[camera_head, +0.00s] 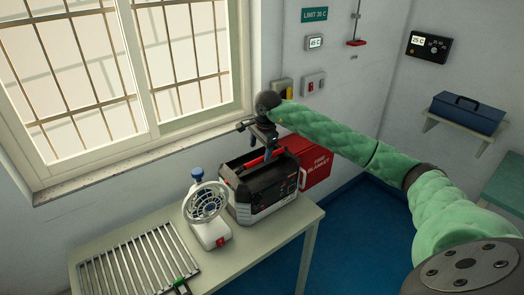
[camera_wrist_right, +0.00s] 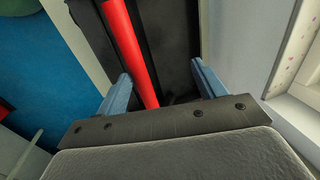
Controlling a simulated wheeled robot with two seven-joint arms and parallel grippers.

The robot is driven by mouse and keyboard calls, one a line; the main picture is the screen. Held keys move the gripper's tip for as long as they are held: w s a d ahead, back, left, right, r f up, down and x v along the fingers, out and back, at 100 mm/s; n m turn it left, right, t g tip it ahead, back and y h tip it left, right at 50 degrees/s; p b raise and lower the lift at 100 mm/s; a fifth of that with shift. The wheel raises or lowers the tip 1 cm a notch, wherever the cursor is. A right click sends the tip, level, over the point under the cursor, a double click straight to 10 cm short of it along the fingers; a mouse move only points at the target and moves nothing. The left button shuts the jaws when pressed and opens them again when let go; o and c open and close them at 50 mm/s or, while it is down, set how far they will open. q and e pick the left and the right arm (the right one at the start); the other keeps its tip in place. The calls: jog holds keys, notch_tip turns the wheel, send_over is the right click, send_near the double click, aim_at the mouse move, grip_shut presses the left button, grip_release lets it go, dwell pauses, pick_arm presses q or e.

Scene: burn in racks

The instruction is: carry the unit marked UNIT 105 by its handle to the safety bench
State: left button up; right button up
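A black and grey boxy unit (camera_head: 265,200) with a red handle stands on a pale table (camera_head: 240,262) below the window. Its marking is too small to read. My right gripper (camera_head: 268,150) is over the top of the unit. In the right wrist view, the red handle (camera_wrist_right: 127,45) runs between the two spread blue fingers (camera_wrist_right: 163,85), nearer the left one, with a clear gap on the right. The gripper looks open. My left gripper is out of view. I cannot tell which surface is the safety bench.
A white fan (camera_head: 207,204) stands close left of the unit, and a metal rack (camera_head: 135,266) lies further left. A red fire blanket box (camera_head: 317,167) is behind right. A blue toolbox (camera_head: 467,113) sits on a wall shelf. A green surface (camera_head: 507,184) shows at the right edge.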

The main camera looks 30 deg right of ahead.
jog(key=shift+w+a+f, duration=0.1)
jog(key=shift+w, duration=0.4)
jog(key=shift+c, duration=1)
jog(key=shift+w, duration=0.15)
jog(key=shift+c, duration=1.4)
jog(key=c, duration=0.6)
jog(key=o, duration=1.8)
jog(key=shift+o, duration=0.2)
jog(key=r, duration=0.2)
jog(key=s+r, duration=0.1)
jog(key=r, duration=0.2)
jog(key=shift+p, duration=0.3)
